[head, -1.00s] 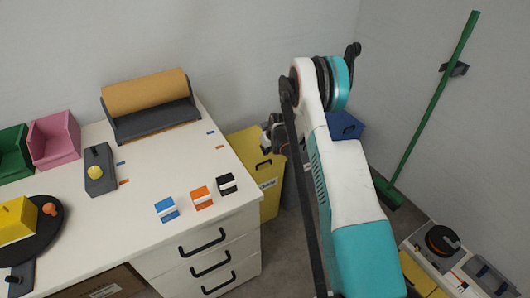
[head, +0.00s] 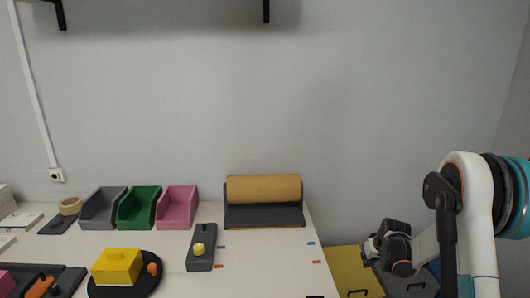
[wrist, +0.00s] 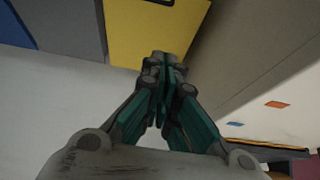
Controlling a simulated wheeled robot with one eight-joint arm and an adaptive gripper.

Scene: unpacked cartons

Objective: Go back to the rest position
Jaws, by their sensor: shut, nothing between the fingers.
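My gripper (wrist: 162,75) shows in the wrist view with its teal and grey fingers pressed together and nothing between them. Beyond the fingertips is a yellow bin (wrist: 150,30). In the head view my white and teal arm stands at the right edge, bent, with its dark wrist end just right of the white table (head: 270,270). The fingers are not clear in the head view.
The yellow bin (head: 352,270) stands right of the table.

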